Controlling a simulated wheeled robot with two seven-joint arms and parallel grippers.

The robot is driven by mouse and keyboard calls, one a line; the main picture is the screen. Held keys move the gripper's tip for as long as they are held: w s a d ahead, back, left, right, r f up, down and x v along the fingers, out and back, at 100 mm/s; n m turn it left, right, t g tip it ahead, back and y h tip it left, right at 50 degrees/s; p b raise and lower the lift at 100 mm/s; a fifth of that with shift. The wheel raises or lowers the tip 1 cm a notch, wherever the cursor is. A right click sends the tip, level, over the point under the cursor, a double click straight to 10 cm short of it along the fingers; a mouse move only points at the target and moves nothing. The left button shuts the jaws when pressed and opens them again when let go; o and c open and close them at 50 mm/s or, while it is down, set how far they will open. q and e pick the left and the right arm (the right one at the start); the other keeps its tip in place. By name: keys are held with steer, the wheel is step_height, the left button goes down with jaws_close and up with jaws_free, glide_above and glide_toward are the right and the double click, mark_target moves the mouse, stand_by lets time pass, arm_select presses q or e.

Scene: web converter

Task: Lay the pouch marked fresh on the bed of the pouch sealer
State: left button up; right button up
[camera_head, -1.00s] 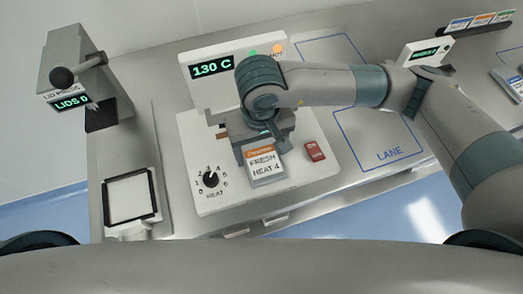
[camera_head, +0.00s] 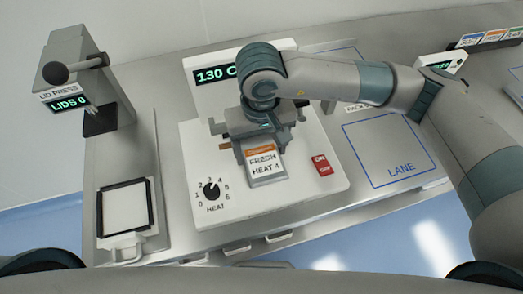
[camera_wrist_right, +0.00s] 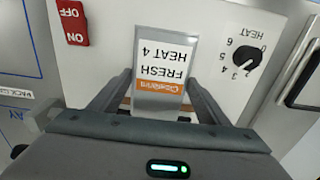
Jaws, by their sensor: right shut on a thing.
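The pouch marked FRESH HEAT 4 (camera_head: 265,165) is a flat grey-white packet with an orange band. It also shows in the right wrist view (camera_wrist_right: 160,62), between the two fingers. My right gripper (camera_head: 256,146) is shut on it, over the front middle of the pouch sealer (camera_head: 290,205). The sealer is a white machine with a 130 C display, a heat dial (camera_head: 211,190) and a red switch (camera_head: 322,165). My arm and gripper hide its bed. I cannot tell whether the pouch touches the sealer. My left gripper is not in view.
A lid press (camera_head: 75,75) reading LIDS 0 stands at the left, with a black-framed tray (camera_head: 125,210) in front of it. A blue-outlined area marked LANE (camera_head: 392,150) is clear to the right. Small labelled cards (camera_head: 490,37) stand at the far right.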

steer(key=o, duration=1.2)
steer(key=shift+o, duration=0.2)
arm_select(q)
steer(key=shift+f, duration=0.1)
arm_select(e)
steer(key=shift+r, duration=0.15)
steer(key=shift+r+b, duration=0.3)
steer(key=shift+r, duration=0.3)
step_height(320, 180, up, 5)
steer(key=shift+r+b, duration=0.15)
steer(key=shift+b, duration=0.7)
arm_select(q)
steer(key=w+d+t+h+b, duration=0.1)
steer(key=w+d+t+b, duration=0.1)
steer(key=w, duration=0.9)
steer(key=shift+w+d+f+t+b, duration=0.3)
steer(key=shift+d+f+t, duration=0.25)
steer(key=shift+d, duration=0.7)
arm_select(e)
step_height(320, 180, up, 11)
